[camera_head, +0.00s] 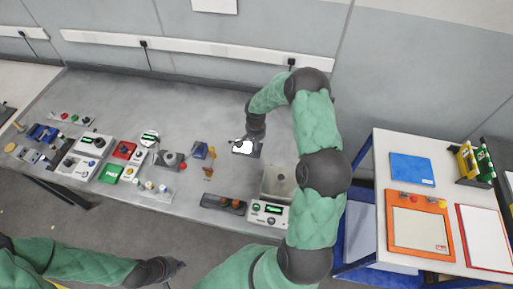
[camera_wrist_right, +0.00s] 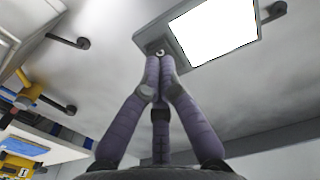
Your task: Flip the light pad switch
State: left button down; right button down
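The light pad (camera_head: 243,147) is a small dark panel with a bright white lit face on the grey bench. It also shows large and white in the right wrist view (camera_wrist_right: 215,28). My right gripper (camera_head: 247,139) reaches down to the pad's far edge. In the right wrist view its fingers (camera_wrist_right: 158,56) converge and their tips meet beside the pad's frame. A small round pale part (camera_wrist_right: 157,51), possibly the switch, shows at the tips; contact is unclear. My left gripper (camera_head: 180,266) is low in front of the bench, away from the pad, its fingers too small to read.
Left of the pad are a blue block (camera_head: 200,150), a green box (camera_head: 110,173) and several switch panels. In front are a dark panel (camera_head: 223,204) and a metal box (camera_head: 278,183). A side table (camera_head: 380,150) stands right. Bench behind the pad is mostly clear.

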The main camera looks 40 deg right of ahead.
jog(key=shift+f+b, duration=1.1)
jog(key=shift+f, duration=0.15)
dwell(1.2)
jog(key=shift+r, duration=0.15)
jog(key=shift+r+p, duration=0.35)
jog(key=shift+r, duration=0.1)
jog(key=shift+r+p, duration=1.3)
jog(key=shift+r, duration=1.65)
